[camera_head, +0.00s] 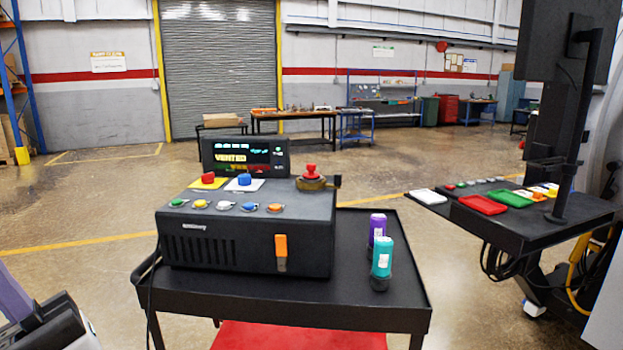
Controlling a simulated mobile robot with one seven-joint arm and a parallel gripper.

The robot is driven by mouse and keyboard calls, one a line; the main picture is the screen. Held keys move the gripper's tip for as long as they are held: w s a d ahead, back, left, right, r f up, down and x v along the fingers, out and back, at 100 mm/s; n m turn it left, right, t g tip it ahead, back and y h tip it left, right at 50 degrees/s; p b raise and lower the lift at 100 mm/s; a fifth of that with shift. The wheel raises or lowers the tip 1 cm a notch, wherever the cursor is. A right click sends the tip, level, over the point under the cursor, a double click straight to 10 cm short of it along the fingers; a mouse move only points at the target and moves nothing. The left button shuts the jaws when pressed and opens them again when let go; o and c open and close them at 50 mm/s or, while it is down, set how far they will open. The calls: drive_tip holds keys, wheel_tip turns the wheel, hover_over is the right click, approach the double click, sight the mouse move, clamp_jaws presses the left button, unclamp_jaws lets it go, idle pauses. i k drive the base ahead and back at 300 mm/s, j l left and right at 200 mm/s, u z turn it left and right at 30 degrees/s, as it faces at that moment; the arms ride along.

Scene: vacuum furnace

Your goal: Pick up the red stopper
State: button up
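A small red stopper-like piece (208,178) sits on a yellow pad (199,184) at the back left of the top of a dark box-shaped unit. A similar blue piece (244,180) sits on a white pad (258,186) beside it. Another red piece, shaped like a knob (311,170), stands on a brass-coloured round fitting (316,184) at the back right of the same top. I cannot tell from shape alone which red piece is the stopper. I cannot make out my gripper in this view.
The unit (205,253) stands on a black cart (215,287). Its screen (245,157) reads VENTED. Purple (377,226) and teal (382,257) bottles stand on the cart's right side. A side table (545,222) at right holds red and green trays. Open floor lies behind.

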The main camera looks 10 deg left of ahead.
sight(310, 167)
drive_tip(key=i+j, duration=0.1)
drive_tip(key=j, duration=0.55)
drive_tip(key=i+j, duration=0.15)
drive_tip(key=j, duration=0.15)
drive_tip(key=i, duration=1)
